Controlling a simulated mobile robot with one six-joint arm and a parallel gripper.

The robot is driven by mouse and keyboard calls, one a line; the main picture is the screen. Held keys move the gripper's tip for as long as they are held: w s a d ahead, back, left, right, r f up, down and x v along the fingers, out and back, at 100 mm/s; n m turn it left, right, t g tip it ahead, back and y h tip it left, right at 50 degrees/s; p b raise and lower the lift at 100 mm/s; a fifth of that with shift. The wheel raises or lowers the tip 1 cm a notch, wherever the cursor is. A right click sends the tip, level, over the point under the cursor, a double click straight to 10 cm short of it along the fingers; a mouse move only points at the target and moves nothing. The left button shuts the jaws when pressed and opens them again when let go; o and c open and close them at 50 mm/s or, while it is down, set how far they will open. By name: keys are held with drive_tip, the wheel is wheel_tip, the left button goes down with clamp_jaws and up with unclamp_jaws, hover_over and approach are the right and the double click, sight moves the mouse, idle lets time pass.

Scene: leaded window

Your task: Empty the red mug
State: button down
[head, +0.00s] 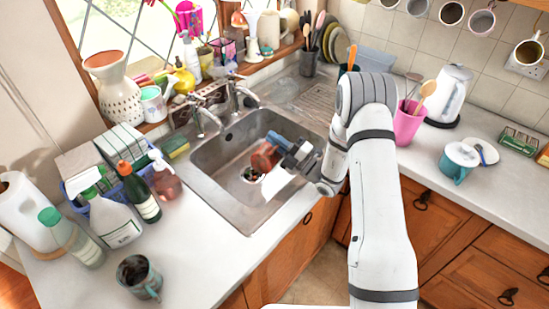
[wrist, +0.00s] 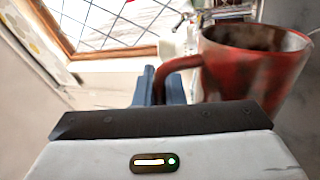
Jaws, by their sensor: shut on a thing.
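The red mug (wrist: 262,75) is large in the wrist view, with a worn red surface and its mouth facing mostly up. Its inside looks dark brown; I cannot tell whether anything is in it. The blue fingers of my gripper (wrist: 160,90) are shut on its handle, at the left of the mug. In the head view the mug (head: 264,157) is over or inside the metal sink (head: 213,190), and my gripper (head: 277,141) reaches it from the right. A small dark and green patch (head: 252,174) shows low in the sink, near the mug.
Taps (head: 238,97) stand behind the sink. A spray bottle (head: 115,222), a dark green bottle (head: 139,193) and a teal mug (head: 139,277) crowd the left counter. A pink utensil pot (head: 408,122) and a teal cup (head: 459,160) stand on the right counter.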

drive_tip(key=shift+w+d+r+m+t+h+p, duration=0.35)
drive_tip(key=shift+w+m+p, duration=0.3)
drive_tip(key=shift+m+p, duration=0.3)
drive_tip(key=w+m, duration=0.1)
drive_tip(key=d+m+t+p, duration=0.1)
drive_tip(key=m, duration=0.1)
drive_tip(key=shift+w+h, duration=0.35)
drive_tip(key=m, duration=0.1)
drive_tip(key=w+m+h+p, duration=0.1)
drive_tip(key=w+d+m+t, duration=0.1)
drive_tip(key=shift+w+f+h, duration=0.1)
drive_tip(key=shift+f+h, duration=0.2)
drive_tip(key=shift+w+d+m, duration=0.1)
drive_tip(key=shift+w+m, duration=0.05)
drive_tip(key=shift+m, duration=0.2)
